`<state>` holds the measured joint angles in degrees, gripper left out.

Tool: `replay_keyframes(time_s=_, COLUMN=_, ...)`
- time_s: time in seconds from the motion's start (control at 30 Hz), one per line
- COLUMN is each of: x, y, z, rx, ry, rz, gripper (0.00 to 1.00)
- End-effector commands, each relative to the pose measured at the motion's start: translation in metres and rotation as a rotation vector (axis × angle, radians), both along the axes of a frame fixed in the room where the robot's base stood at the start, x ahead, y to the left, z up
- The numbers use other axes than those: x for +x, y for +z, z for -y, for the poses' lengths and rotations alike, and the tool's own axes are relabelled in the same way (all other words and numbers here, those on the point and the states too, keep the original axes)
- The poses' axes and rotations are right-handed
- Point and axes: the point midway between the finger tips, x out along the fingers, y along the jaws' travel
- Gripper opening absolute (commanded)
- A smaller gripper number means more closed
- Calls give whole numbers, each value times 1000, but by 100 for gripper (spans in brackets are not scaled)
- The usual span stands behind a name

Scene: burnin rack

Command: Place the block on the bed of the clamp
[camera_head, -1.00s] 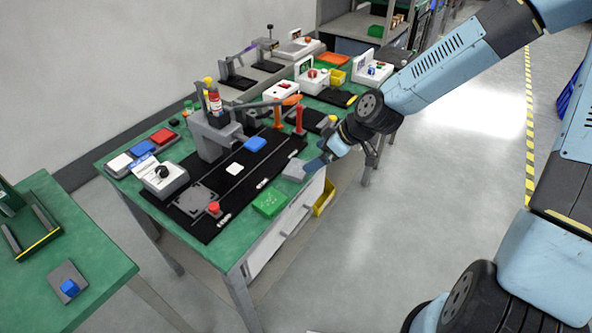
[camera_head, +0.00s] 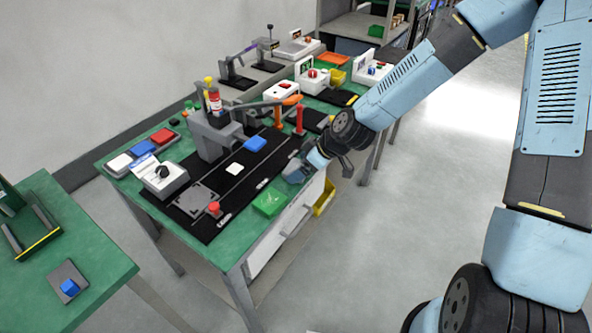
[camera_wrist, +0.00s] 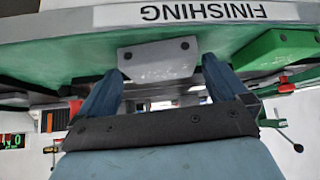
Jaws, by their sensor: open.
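A grey block (camera_head: 292,178) lies at the front right edge of the green workbench, partly hidden by my gripper (camera_head: 305,166). In the wrist view the grey block (camera_wrist: 158,60) shows two dark holes. My gripper (camera_wrist: 162,72) is open, with one blue finger on each side of the block; I cannot tell whether they touch it. Clamp-like fixtures with black bases stand at the back of the bench, one with a purple lever (camera_head: 236,72). I cannot tell which is the task's clamp, and no block shows on that one's base.
Red and orange upright handles (camera_head: 300,121) stand just behind my gripper. The floor to the right is open.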

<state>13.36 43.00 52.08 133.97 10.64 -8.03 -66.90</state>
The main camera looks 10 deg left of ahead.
Motion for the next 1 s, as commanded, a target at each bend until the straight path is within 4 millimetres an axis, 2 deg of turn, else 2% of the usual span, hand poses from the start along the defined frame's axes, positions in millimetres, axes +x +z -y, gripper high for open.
replay_keyframes(time_s=0.33, x=1, y=-4, z=-3, rx=-1, ry=-1, rz=1, gripper=100)
replay_keyframes(time_s=0.93, x=0, y=-5, z=-3, rx=-1, ry=-1, rz=-1, gripper=43)
replay_keyframes(time_s=1.0, x=0, y=-5, z=-3, rx=-1, ry=-1, rz=-1, gripper=43)
